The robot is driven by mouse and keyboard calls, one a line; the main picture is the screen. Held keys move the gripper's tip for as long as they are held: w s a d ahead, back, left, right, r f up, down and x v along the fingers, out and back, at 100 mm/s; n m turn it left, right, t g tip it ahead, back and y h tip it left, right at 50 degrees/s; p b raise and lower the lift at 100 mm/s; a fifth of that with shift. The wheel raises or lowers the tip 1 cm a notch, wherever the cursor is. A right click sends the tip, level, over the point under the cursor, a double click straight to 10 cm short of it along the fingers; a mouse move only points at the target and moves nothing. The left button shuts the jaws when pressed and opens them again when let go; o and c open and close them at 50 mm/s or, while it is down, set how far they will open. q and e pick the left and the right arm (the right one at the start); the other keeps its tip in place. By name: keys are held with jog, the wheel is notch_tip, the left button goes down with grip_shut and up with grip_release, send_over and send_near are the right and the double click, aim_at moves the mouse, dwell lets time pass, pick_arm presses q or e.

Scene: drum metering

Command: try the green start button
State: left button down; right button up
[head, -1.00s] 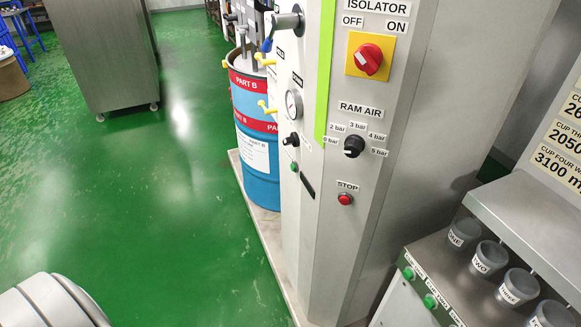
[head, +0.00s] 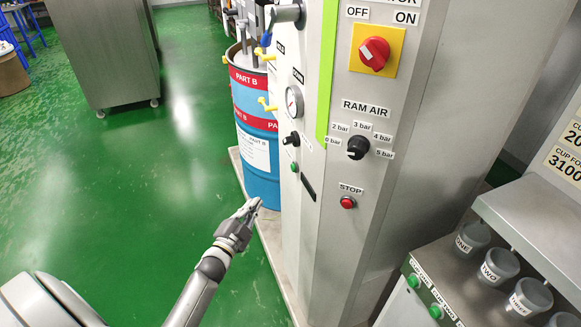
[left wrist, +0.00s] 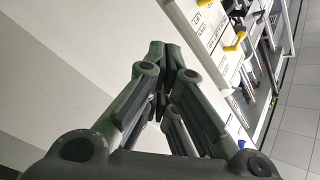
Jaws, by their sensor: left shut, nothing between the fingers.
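A small green button (head: 294,167) sits on the narrow left face of the grey cabinet (head: 390,210), below a black knob (head: 291,139); I cannot read its label. My left gripper (head: 254,206) is shut and empty, in front of the blue drum's base, lower than the button, to its left and apart from it. In the left wrist view its closed fingers (left wrist: 162,62) point at a pale surface, with no green button visible there. My right gripper is not in view.
The cabinet front carries a red isolator switch (head: 374,53), a RAM AIR knob (head: 358,147) and a red STOP button (head: 347,202). A blue drum (head: 256,130) stands behind. A cup bench (head: 450,262) with more green buttons is at right. Green floor (head: 130,200) is clear at left.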

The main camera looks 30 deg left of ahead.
aim_at(293, 168)
pick_arm(q)
notch_tip(293, 168, up, 8)
jog(key=w+a+m+t, duration=0.1)
jog(key=a+t, duration=0.1)
jog(key=shift+w+m+h, duration=0.2)
jog(key=shift+m+h, duration=0.1)
jog(key=shift+m, duration=0.1)
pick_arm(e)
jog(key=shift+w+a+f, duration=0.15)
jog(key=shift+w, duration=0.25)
pick_arm(q)
jog(key=shift+d, duration=0.1)
jog(key=w+d+b, duration=0.2)
jog(key=w+d, duration=0.3)
jog(key=w, duration=0.1)
jog(key=shift+w+d, duration=0.3)
jog(key=shift+w, duration=0.1)
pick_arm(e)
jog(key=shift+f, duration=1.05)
pick_arm(q)
jog(key=shift+w+d+b, duration=0.3)
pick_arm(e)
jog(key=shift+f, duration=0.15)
